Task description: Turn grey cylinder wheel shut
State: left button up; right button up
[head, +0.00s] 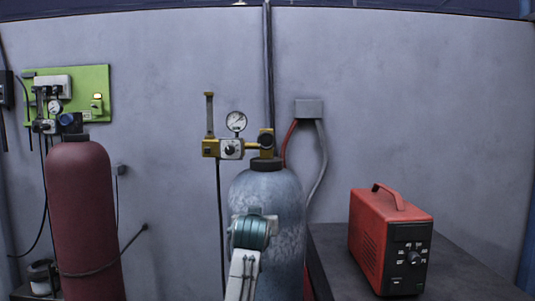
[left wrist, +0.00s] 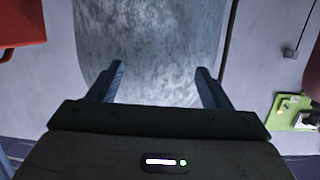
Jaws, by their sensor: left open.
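The grey cylinder (head: 275,190) is a mottled blue-grey gas bottle standing upright against the wall. Its brass regulator (head: 211,147) with a round gauge sits at the top, and a dark round knob (head: 266,138), which looks like the wheel, is above the neck. My left arm reaches up in front of the cylinder body, below the knob; its gripper is hidden behind the wrist in the head view. In the left wrist view my left gripper (left wrist: 158,80) is open and empty, with the cylinder's body (left wrist: 150,35) beyond its fingers. That view does not show the wheel. My right gripper is not in view.
A dark red cylinder (head: 82,210) stands left, with a green panel (head: 95,80) behind it. A red box with a handle (head: 378,235) sits on a dark bench (head: 330,262) at right. A hose (head: 219,215) hangs left of the grey cylinder.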

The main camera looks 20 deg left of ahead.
pick_arm(q)
jog(key=shift+t+y, duration=0.3)
jog(key=shift+t, duration=0.3)
jog(key=r, duration=0.6)
jog(key=w+d+r, duration=0.1)
jog(key=r, duration=0.2)
jog(key=shift+r, duration=0.25)
jog(key=t, duration=0.2)
send_near(266, 140)
jog(key=shift+n, duration=0.4)
jog(key=p+x, duration=0.5)
jog(key=x, duration=0.4)
jog(key=shift+w+a, duration=0.1)
jog(key=shift+w, duration=0.3)
jog(key=shift+w+a+f+p, duration=0.15)
jog(key=shift+w+p, duration=0.3)
jog(key=shift+w, duration=0.25)
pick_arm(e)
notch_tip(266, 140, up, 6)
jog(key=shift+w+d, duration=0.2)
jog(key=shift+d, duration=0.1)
pick_arm(q)
jog(key=shift+c, duration=0.2)
jog(key=c, duration=0.9)
